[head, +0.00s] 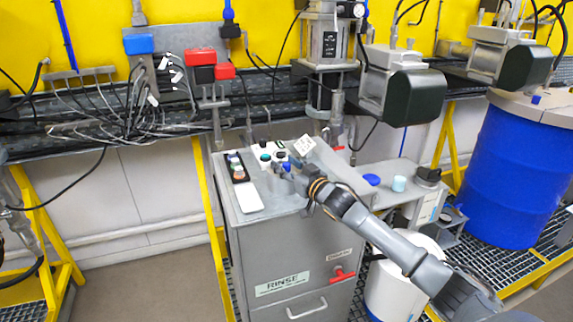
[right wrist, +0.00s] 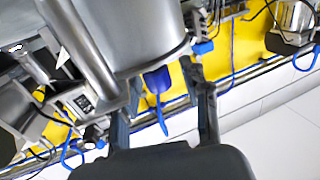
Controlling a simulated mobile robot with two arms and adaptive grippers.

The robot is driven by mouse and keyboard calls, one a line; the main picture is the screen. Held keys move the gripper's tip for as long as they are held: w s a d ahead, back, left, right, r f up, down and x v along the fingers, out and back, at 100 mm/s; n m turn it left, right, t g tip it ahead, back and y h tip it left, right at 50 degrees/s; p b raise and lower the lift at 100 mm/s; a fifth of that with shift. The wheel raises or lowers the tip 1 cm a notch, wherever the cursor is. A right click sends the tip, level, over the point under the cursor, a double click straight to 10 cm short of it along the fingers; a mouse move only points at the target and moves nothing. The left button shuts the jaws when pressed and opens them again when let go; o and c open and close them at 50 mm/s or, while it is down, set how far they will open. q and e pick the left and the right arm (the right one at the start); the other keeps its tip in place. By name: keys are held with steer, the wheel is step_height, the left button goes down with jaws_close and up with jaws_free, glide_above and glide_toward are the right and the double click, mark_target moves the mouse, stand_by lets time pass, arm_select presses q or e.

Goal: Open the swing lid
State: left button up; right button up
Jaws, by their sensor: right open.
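A grey metal cabinet (head: 290,265) labelled RINSE stands at the centre of the head view, with a flat grey top and a silver handle (head: 307,308) on its front. I cannot tell for certain which part is the swing lid. My right arm reaches in from the lower right. My right gripper (head: 290,171) is over the cabinet top, beside the control buttons. In the right wrist view the gripper (right wrist: 161,80) is open, its two dark fingers apart. A blue piece (right wrist: 157,81) shows between them; I cannot tell whether they touch it. My left gripper is not in view.
A button panel (head: 237,167) and a white card (head: 248,197) are on the cabinet top. A red handle (head: 342,274) is on the front. Agitator heads (head: 402,85) hang above right. A blue drum (head: 520,175) stands at right. Open floor (head: 140,290) lies at left.

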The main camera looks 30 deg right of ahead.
steer(key=shift+c, duration=0.2)
jaws_close()
steer(key=shift+w+d+f+m+h+b, duration=0.2)
steer(key=shift+m+h+b, duration=0.25)
steer(key=shift+h, duration=0.35)
steer(key=shift+w+m+h, duration=0.1)
steer(key=shift+m+h, duration=0.15)
steer(key=shift+h, duration=0.05)
steer(key=h, duration=0.1)
steer(key=m+b, duration=0.1)
steer(key=h, duration=0.1)
steer(key=shift+w+d+f+m+g+h, duration=0.15)
steer(key=shift+d+f+m+g+h, duration=0.05)
steer(key=shift+d+m+g+h, duration=0.1)
steer(key=shift+d+m+g+h+b, duration=0.35)
steer(key=shift+m+h+b, duration=0.25)
steer(key=shift+h+b, duration=0.25)
steer(key=shift+d+m+g+h+b, duration=0.25)
steer(key=shift+m+g+h+b, duration=0.1)
steer(key=shift+m+h+b, duration=0.4)
steer(key=shift+d+m+g+h+b, duration=0.25)
steer(key=shift+g+h+b, duration=0.1)
steer(key=shift+h, duration=0.25)
